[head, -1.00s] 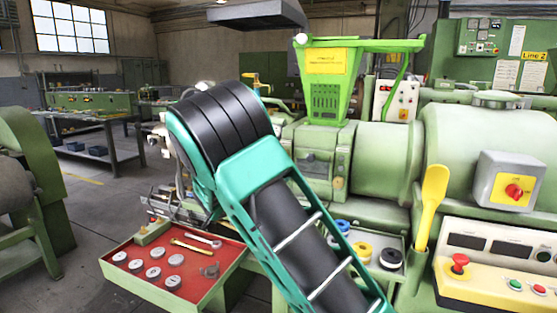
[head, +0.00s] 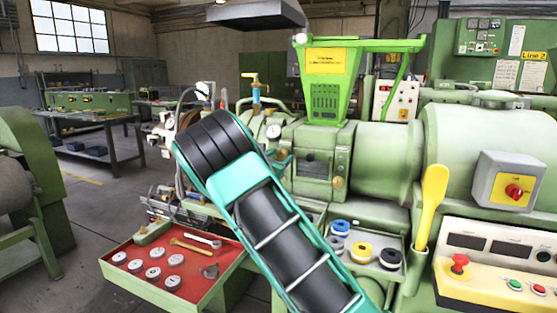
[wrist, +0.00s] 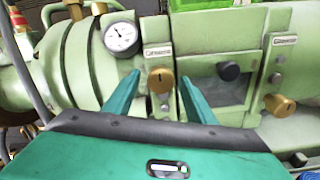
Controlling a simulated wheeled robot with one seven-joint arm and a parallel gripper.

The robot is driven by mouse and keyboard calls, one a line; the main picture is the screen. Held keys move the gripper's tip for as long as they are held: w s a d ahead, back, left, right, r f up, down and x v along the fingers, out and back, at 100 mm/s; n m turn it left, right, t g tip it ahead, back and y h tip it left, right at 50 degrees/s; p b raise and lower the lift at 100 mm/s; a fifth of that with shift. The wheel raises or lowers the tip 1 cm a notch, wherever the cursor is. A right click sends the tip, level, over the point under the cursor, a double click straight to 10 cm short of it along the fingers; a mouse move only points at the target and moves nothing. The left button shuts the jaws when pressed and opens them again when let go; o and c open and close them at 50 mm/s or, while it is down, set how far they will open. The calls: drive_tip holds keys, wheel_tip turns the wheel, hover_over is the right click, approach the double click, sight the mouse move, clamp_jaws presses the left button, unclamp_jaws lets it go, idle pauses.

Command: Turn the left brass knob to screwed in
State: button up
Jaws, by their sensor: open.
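The left brass knob (wrist: 160,80) is a round, gold-coloured knob on the front of the green extruder (wrist: 225,60), below a small label plate in the wrist view. My gripper (wrist: 159,80) is open, with one teal finger on each side of this knob; I cannot tell whether either finger touches it. A second brass knob (wrist: 279,104) sits further right and lower; it also shows in the head view (head: 338,183). A black knob (wrist: 228,71) lies between them. In the head view my arm hides the left knob.
A pressure gauge (wrist: 121,37) stands just left of the gripper in the wrist view. A red tray (head: 165,285) with grey discs and tools is below left. A tray (head: 376,281) with coloured rings is below right.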

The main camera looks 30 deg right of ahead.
drive_tip(key=shift+w+d, duration=0.15)
drive_tip(key=shift+d, duration=0.05)
drive_tip(key=c, duration=1)
drive_tip(key=shift+c, duration=0.2)
